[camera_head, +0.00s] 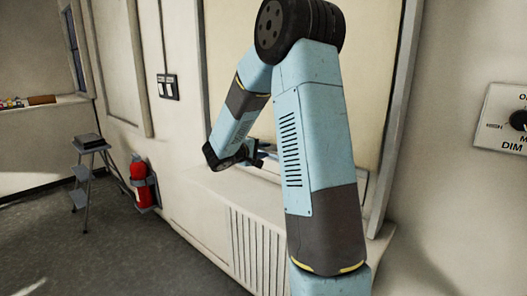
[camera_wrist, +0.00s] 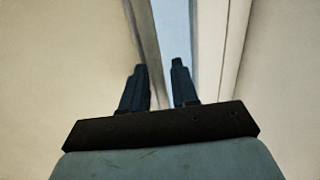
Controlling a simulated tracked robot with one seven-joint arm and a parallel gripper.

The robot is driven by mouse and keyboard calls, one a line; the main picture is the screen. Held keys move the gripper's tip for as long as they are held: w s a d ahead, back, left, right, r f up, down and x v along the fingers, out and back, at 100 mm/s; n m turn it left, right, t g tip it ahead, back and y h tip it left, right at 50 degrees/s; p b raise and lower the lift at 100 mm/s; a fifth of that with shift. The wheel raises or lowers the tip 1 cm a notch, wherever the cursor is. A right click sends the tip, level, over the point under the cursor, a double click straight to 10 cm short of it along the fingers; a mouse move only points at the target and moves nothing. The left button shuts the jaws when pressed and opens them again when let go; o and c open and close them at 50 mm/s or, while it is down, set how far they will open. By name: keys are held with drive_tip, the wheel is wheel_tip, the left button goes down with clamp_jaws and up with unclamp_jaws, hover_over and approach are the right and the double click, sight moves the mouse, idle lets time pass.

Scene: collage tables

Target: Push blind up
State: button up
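The blind (camera_head: 370,60) is a beige sheet covering most of the window behind my arm. In the wrist view, the blind (camera_wrist: 60,70) fills the left side, and its grey edge strip (camera_wrist: 148,40) runs down toward the fingers. A narrow pale-blue strip of window glass (camera_wrist: 175,25) shows beside that edge. My gripper (camera_head: 259,154) is near the blind's lower part, partly hidden by my arm. In the wrist view, the two dark fingers of my gripper (camera_wrist: 159,68) are apart, with nothing clearly held between them. I cannot tell whether a finger touches the edge strip.
A sill and ribbed radiator cover (camera_head: 258,245) stand below the window. A wall switch (camera_head: 168,87), a red fire extinguisher (camera_head: 142,182) and a step stool (camera_head: 88,150) are to the left. A dimmer panel (camera_head: 505,120) is on the right wall.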

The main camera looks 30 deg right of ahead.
drive_tip(key=shift+c, duration=0.3)
clamp_jaws()
